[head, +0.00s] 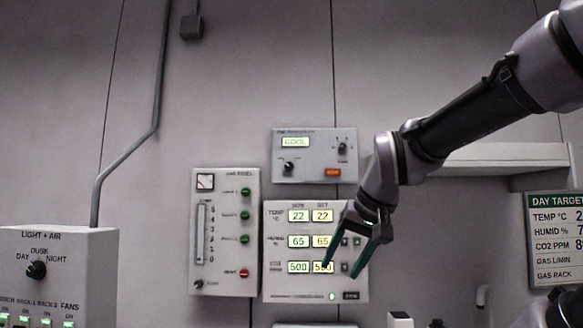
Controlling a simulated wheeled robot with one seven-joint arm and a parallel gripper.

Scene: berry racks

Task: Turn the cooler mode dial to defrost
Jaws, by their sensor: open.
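The cooler panel (315,178) is a grey box high on the back wall. Its lit green display (295,142) reads COOL. It has a small black dial (342,148) at upper right with marks around it, and a black knob (289,167) at lower left. The lettering is too small to tell which one is the mode dial. My gripper (340,272) is open and empty, with its green fingers pointing down. In the picture it is below the cooler panel, in front of the right part of the temperature panel, and apart from both dials.
An orange button (332,172) is on the cooler panel. Below is the temperature, humidity and CO2 panel (283,284); left of it is a gas panel (229,276). A light-and-air box (75,250) stands at far left. A shelf (500,157) juts out at right behind my arm.

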